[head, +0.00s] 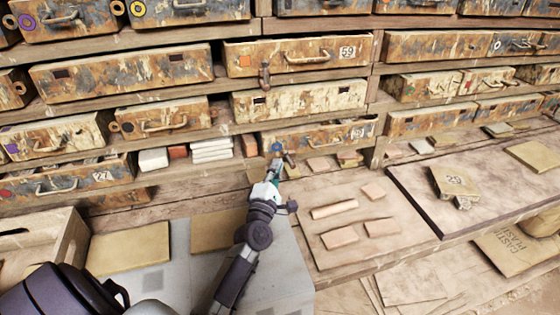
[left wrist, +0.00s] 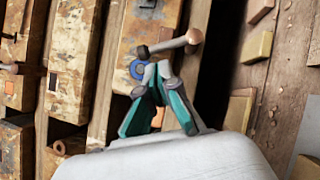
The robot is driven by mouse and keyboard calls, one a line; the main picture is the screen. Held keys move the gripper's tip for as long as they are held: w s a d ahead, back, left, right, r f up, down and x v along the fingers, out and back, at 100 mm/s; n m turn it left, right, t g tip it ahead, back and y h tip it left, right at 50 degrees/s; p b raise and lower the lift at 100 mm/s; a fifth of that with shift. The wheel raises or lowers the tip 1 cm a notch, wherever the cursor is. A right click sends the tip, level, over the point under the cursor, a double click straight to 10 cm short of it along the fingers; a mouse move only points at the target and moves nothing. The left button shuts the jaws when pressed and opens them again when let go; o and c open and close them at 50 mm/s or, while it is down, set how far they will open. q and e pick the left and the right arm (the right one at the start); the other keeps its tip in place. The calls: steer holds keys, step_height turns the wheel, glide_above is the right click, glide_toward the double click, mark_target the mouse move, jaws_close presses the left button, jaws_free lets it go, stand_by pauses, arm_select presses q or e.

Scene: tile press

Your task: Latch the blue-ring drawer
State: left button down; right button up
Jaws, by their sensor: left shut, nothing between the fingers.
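The blue-ring drawer (head: 325,136) sits low in the middle of the rack, with a numbered plate and a bar handle. Its blue ring (head: 277,147) is at its left end and also shows in the left wrist view (left wrist: 137,69). A dark latch lever with a copper knob (left wrist: 194,37) lies across the drawer front beside the ring. My left gripper (head: 276,165) is shut and empty, just in front of the ring and lever. In the left wrist view its fingertips (left wrist: 152,76) are close to both; I cannot tell whether they touch. My right gripper is out of view.
Other drawers surround it, including one marked 59 (head: 300,57) with a hanging lever (head: 265,76). White tiles (head: 211,150) lie on the shelf to the left. Loose pale pieces (head: 340,237) lie on the bench to the right, beside a dark-edged board (head: 416,200).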

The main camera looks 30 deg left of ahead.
arm_select(q)
steer(key=shift+w+d+r, duration=0.2)
steer(key=shift+w+d, duration=0.1)
steer(key=shift+w, duration=0.15)
steer(key=r+m+p, duration=0.1)
steer(key=p, duration=0.2)
steer(key=w+d+m+g+h+p, duration=0.1)
steer(key=p, duration=0.2)
steer(key=shift+w+r+m, duration=0.1)
steer(key=shift+r+m, duration=0.2)
steer(key=shift+r, duration=0.1)
